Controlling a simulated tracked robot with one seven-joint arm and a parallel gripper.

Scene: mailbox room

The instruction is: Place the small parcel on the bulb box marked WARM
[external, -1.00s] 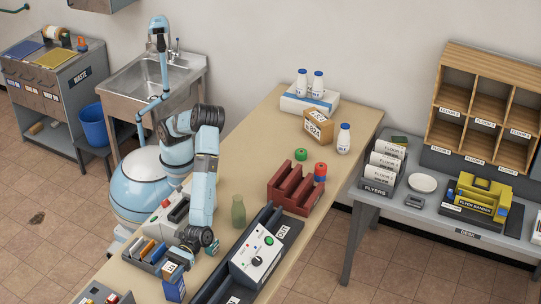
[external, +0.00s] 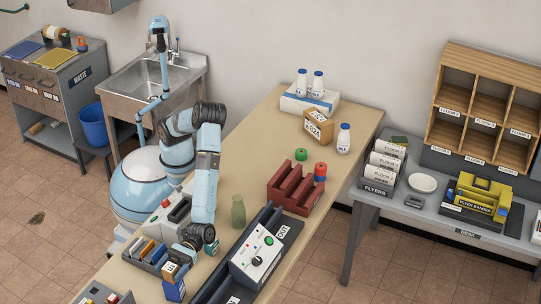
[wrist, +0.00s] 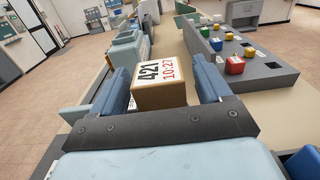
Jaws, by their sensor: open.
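A small brown parcel (wrist: 162,91) with a white label reading 421 and 10:27 shows in the wrist view between the fingers of my gripper (wrist: 168,82), with a gap on each side. My gripper is open. In the external view my gripper (external: 182,257) is at the front of the long table, beside the parcel (external: 171,271). The parcel appears to sit on top of an upright blue box (external: 174,291). I cannot read WARM on that box from here, and their contact is too small to judge.
A grey tray of coloured items (external: 147,252) is left of the blue box. A grey control panel (external: 257,257) is on the right. A green bottle (external: 238,211) and a red rack (external: 295,188) stand farther back, with a larger brown box (external: 318,126) beyond.

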